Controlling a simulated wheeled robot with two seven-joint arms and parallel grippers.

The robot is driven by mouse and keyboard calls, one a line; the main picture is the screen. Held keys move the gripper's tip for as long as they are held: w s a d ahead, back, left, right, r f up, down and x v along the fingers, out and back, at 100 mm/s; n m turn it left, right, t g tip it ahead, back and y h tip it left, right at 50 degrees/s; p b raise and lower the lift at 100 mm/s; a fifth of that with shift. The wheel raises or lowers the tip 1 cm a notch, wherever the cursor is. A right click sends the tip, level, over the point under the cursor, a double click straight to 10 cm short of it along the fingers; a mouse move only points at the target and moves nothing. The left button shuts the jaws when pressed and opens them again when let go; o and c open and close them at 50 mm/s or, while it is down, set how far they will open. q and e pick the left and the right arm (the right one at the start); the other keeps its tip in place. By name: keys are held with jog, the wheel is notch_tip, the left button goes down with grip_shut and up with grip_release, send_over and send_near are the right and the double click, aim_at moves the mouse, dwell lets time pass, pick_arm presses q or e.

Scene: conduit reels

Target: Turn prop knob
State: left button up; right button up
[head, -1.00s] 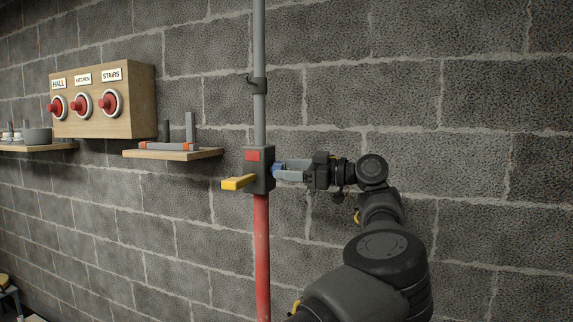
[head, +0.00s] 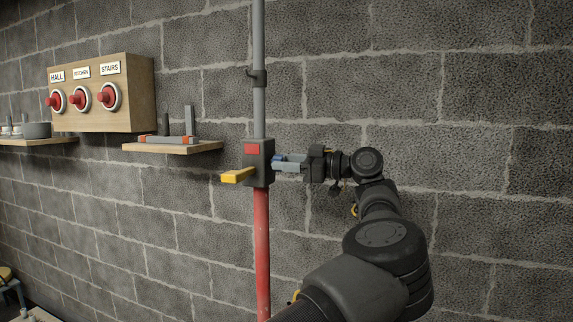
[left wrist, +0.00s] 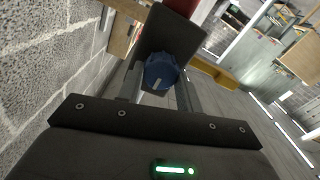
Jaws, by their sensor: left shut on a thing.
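The blue prop knob (left wrist: 160,72) is on the right side of the dark block (head: 259,166) on the vertical pole. In the left wrist view the knob sits between my fingers, with a pale line on its face. My left gripper (head: 283,163) is shut on the knob, pointing left along the wall; its fingers hide most of the knob in the head view. The block has a red patch on its front and a yellow lever (head: 238,175) sticking out to the left. My right gripper is not in view.
A small wooden shelf (head: 172,148) with grey and orange parts is left of the pole. A wooden box (head: 103,118) with red buttons labelled HALL, KITCHEN and STAIRS hangs further left. The red lower pole (head: 262,250) runs down below the block. The wall on the right is bare.

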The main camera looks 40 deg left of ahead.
pick_arm(q)
jog(key=n+b, duration=0.4)
jog(key=n, duration=0.6)
jog(key=n+b, duration=0.5)
jog(key=n, duration=0.5)
jog(key=f+n+b, duration=0.1)
jog(key=n+b, duration=0.3)
jog(key=n, duration=0.6)
jog(key=shift+b, duration=0.3)
jog(key=shift+n, duration=0.5)
jog(key=o, duration=1)
jog(key=shift+r, duration=0.1)
